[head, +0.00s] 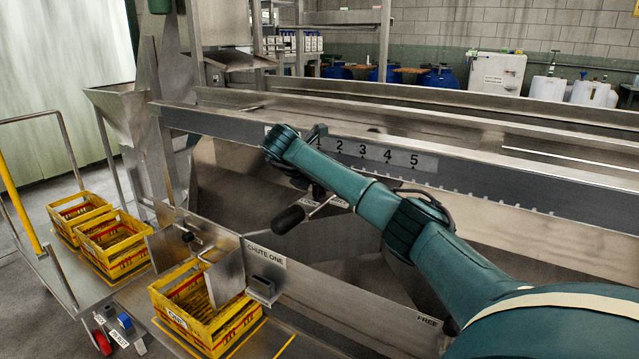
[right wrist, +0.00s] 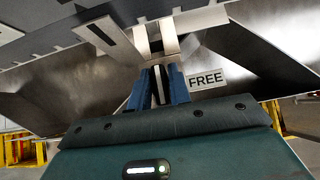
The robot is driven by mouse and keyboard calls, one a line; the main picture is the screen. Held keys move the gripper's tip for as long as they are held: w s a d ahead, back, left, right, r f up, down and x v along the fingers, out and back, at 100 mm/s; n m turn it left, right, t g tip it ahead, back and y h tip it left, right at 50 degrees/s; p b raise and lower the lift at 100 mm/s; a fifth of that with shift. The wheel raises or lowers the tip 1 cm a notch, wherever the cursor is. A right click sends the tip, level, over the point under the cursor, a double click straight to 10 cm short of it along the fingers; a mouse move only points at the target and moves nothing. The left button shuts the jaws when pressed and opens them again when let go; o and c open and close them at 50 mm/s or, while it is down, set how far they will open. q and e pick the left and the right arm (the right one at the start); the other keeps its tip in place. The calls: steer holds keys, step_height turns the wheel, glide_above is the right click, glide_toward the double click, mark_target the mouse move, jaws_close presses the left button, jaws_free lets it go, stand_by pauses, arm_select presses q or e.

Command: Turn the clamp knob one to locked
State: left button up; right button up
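My right arm reaches in from the right across the sizer. Its gripper is hidden behind its own wrist in the head view. In the right wrist view, the blue fingers of my right gripper (right wrist: 164,86) point up at a metal bracket (right wrist: 157,37) under the rail. A dark and pale strip shows between the fingers. I cannot tell whether it is the clamp knob or whether the fingers press on it. A FREE label (right wrist: 207,76) is just right of the fingers. The knob's own shape is not clear in either view. My left gripper is out of view.
The rail has a number plate (head: 380,155) marked 1 to 5. A black handle (head: 288,219) on a metal rod juts out below my right wrist. The CHUTE ONE plate (head: 266,254) stands beside a yellow crate (head: 180,318). A cart with more crates is at left.

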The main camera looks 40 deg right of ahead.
steer(key=o, duration=0.3)
steer(key=shift+o, duration=0.2)
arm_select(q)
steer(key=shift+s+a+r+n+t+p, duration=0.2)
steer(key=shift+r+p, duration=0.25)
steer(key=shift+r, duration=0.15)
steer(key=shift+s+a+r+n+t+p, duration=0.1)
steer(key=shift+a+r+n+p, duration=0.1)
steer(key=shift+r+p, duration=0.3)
arm_select(e)
steer(key=v, duration=1.3)
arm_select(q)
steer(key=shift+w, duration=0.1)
